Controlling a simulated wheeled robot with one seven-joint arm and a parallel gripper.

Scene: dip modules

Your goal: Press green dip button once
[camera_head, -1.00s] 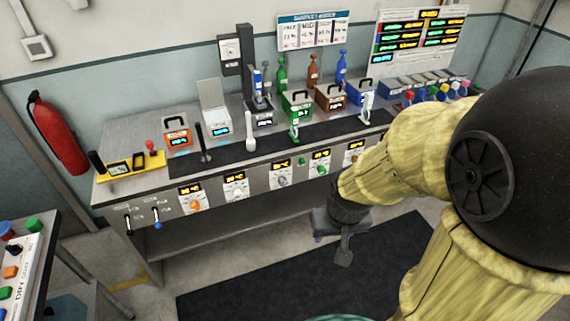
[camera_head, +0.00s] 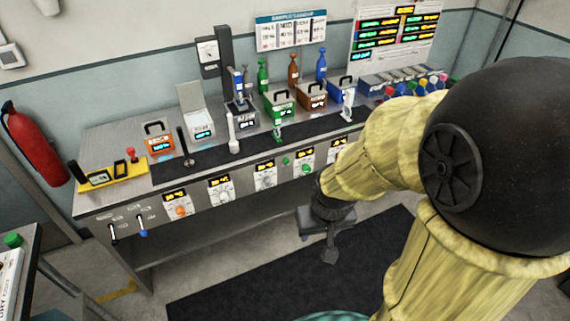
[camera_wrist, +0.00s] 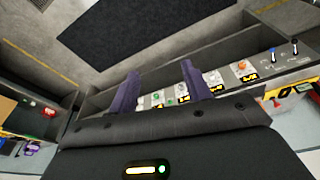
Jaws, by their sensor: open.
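The green dip module (camera_head: 279,106) stands on the bench, with a green lever-like part (camera_head: 277,132) in front of it. Below, the bench front has a panel with a green round knob (camera_head: 306,168), and a small green button (camera_head: 285,161) sits left of that panel. My gripper (camera_head: 330,252) hangs low in front of the bench, right of and below these controls, touching nothing I can see. In the wrist view my gripper (camera_wrist: 160,88) has two purple fingers spread apart and empty, facing the bench front. The green controls are too small there to tell surely.
The bench (camera_head: 105,197) carries orange, brown and blue modules, bottles and levers. Its front has more knob panels and two levers at left. A dark mat (camera_head: 250,280) lies on the clear floor before it. A side table (camera_head: 30,275) stands at lower left.

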